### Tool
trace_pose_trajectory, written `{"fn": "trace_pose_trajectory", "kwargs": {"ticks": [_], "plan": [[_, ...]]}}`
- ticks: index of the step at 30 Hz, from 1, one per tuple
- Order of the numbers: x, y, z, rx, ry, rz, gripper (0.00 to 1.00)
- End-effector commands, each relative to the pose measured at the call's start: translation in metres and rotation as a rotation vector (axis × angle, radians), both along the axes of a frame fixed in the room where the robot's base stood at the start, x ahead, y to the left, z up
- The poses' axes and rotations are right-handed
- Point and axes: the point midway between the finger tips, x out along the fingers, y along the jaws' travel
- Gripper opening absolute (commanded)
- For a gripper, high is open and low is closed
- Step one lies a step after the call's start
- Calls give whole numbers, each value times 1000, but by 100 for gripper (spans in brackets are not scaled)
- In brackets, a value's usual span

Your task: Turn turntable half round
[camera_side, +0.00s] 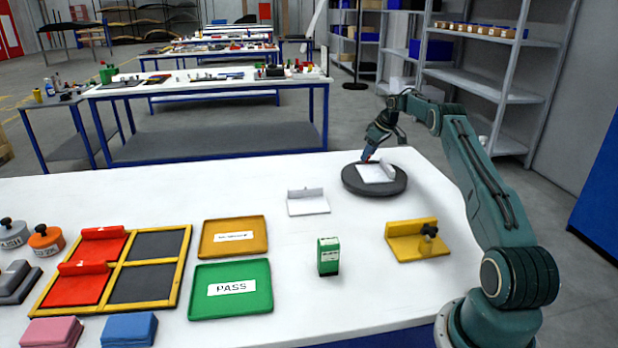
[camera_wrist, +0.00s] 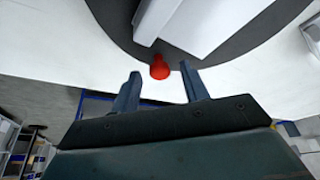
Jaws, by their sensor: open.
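The turntable (camera_side: 362,186) is a dark grey disc at the back right of the white table. A white part with an upright wall (camera_side: 376,173) sits on it. My gripper (camera_side: 368,155) is at the turntable's far left rim, pointing down. In the wrist view the turntable (camera_wrist: 232,52) fills the top. A red knob (camera_wrist: 159,68) at its rim shows between the two fingers of my gripper (camera_wrist: 160,88). The fingers are open, one on each side of the knob, with gaps visible. Whether they are level with the knob is hard to tell.
A white angled plate (camera_side: 308,205) lies left of the turntable. A yellow bracket with a black knob (camera_side: 418,246) and a green box (camera_side: 328,256) stand nearer. A green PASS tray (camera_side: 230,307), an orange tray (camera_side: 233,251) and a yellow-framed rack (camera_side: 184,245) are at left.

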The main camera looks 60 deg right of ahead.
Motion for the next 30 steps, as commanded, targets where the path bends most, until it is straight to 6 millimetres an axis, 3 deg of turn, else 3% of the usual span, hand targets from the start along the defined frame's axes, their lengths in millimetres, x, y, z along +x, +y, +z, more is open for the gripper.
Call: {"fn": "trace_pose_trajectory", "kwargs": {"ticks": [11, 26, 30], "plan": [[-7, 0, 17, -1, -1, 0, 45], [-37, 1, 90, -3, -2, 0, 45], [-42, 2, 101, -1, -2, 0, 45]]}}
